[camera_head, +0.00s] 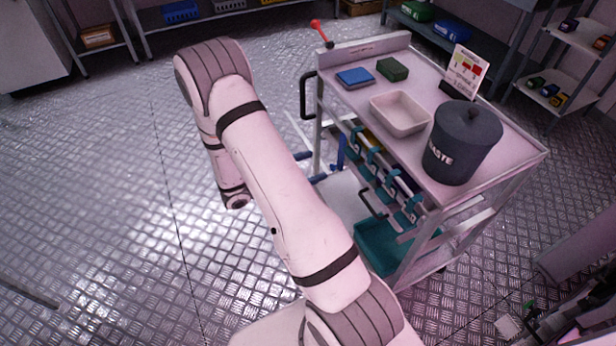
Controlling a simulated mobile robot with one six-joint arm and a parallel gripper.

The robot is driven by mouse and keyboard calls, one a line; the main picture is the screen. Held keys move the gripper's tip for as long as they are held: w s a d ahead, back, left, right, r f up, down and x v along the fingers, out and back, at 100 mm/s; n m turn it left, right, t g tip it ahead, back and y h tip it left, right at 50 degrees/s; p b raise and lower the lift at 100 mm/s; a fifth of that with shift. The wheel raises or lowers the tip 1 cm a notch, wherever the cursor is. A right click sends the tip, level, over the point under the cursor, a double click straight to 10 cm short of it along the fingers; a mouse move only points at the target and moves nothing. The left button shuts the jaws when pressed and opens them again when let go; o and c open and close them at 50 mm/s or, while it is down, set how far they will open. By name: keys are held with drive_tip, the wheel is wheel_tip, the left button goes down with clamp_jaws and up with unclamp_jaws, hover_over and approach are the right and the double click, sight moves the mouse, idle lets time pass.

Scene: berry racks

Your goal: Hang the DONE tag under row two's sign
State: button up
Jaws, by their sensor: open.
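I cannot make out a DONE tag or row two's sign in the head view. My arm reaches up from the bottom, bends at the upper left and comes down to a wrist joint left of the cart. My gripper itself does not show; it may be hidden behind the arm. A small white card (466,72) with coloured blocks and tiny print stands on the cart's top, but I cannot read it as a row sign.
The cart (515,142) carries a dark lidded waste bin (462,145), a pale tray (400,112), a blue pad (355,77) and a green block (392,68). A teal bin (372,248) sits below. Shelves line the back.

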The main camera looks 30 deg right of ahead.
sight(347, 154)
drive_tip(key=shift+n+t, duration=0.3)
drive_tip(key=shift+d+f, duration=0.25)
drive_tip(key=shift+d, duration=1.75)
drive_tip(key=shift+d+f, duration=0.2)
drive_tip(key=shift+d, duration=1.8)
drive_tip(key=shift+d+f, duration=0.25)
drive_tip(key=shift+d, duration=1.75)
drive_tip(key=shift+c, duration=0.6)
drive_tip(key=c, duration=0.8)
drive_tip(key=shift+o, duration=0.2)
drive_tip(key=shift+r, duration=0.1)
drive_tip(key=shift+r+p, duration=0.5)
drive_tip(key=shift+r, duration=0.3)
drive_tip(key=shift+r, duration=0.15)
